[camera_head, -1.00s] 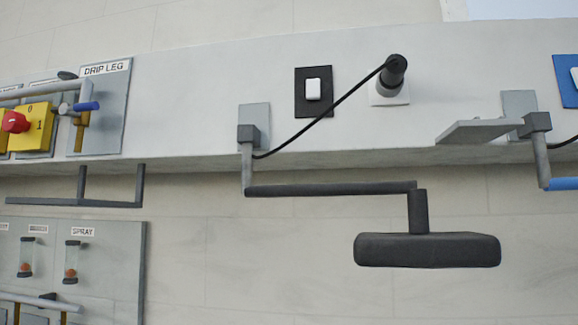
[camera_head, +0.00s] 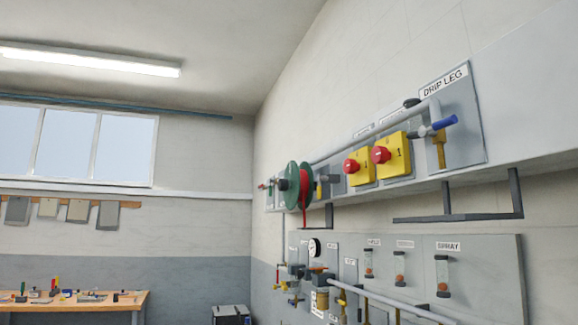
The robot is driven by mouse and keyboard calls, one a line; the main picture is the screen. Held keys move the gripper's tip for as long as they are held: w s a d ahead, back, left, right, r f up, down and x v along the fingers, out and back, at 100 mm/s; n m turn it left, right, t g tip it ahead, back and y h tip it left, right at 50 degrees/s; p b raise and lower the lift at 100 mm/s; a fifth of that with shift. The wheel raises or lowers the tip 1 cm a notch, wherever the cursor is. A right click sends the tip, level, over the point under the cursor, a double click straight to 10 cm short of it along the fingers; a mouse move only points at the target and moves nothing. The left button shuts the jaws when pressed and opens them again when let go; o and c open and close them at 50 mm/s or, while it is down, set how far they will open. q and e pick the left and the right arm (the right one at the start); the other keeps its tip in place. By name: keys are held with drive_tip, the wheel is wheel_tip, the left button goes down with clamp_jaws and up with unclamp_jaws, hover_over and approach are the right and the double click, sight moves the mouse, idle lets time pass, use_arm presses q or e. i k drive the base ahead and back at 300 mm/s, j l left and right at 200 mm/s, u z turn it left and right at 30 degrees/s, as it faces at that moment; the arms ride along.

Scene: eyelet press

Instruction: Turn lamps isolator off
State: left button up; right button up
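Two yellow isolator boxes with red rotary knobs are mounted on the grey wall rail at the right: a nearer one (camera_head: 391,157) and a farther one (camera_head: 359,168). The nearer box has marks beside its knob, too small to read surely. Labels above the boxes are edge-on and unreadable, so I cannot tell which is the lamps isolator. The knob positions are not clear. Neither of my grippers is in view.
A DRIP LEG panel (camera_head: 465,135) with a blue-handled valve (camera_head: 444,123) sits right of the boxes. A green and red reel (camera_head: 298,187) is to their left. A gauge and flowmeter panel (camera_head: 490,270) is below. A wooden workbench (camera_head: 120,305) stands at the far left.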

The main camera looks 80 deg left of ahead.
sight(350, 166)
drive_tip(key=u, duration=2.15)
drive_tip(key=z, duration=0.25)
